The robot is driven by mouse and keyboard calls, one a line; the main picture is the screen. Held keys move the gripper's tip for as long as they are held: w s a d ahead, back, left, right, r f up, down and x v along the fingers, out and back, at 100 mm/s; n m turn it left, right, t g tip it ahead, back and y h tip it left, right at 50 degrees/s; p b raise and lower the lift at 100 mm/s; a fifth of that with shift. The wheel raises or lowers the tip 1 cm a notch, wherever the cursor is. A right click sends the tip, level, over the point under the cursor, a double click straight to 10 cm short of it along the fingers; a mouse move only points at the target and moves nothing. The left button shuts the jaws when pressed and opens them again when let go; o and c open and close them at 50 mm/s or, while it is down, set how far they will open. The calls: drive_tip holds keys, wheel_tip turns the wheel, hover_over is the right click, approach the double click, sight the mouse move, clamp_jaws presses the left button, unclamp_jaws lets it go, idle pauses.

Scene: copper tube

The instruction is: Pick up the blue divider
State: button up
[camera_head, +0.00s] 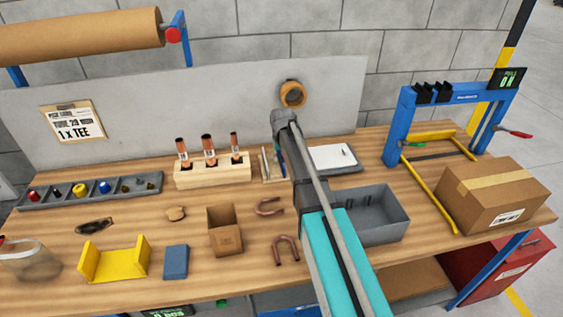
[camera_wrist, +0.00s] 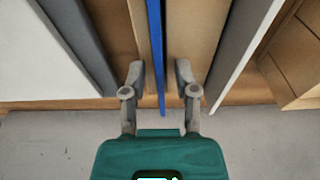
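The blue divider (camera_wrist: 155,45) shows in the wrist view as a thin upright blue edge, standing among tan and grey sheets. My gripper (camera_wrist: 160,70) is open, with one finger on each side of the blue edge and gaps to both. The lower end of the blue edge reaches down between the fingers. In the head view, my arm covers the middle of the bench and my gripper is hidden.
In the head view, a wooden holder with copper tubes (camera_head: 212,174) stands left of the rack. A flat blue block (camera_head: 176,261) lies in front.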

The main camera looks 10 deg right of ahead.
clamp_jaws()
drive_tip(key=shift+r, duration=0.15)
wheel_tip(320, 180, up, 2)
drive_tip(key=p, duration=0.2)
drive_tip(key=shift+r+p, duration=0.25)
drive_tip(key=shift+p, duration=0.15)
drive_tip(key=s+a+r+p, duration=0.3)
drive_tip(key=s+r+p, duration=0.7)
drive_tip(key=s, duration=0.3)
drive_tip(key=shift+s, duration=0.35)
drive_tip(key=shift+a, duration=0.1)
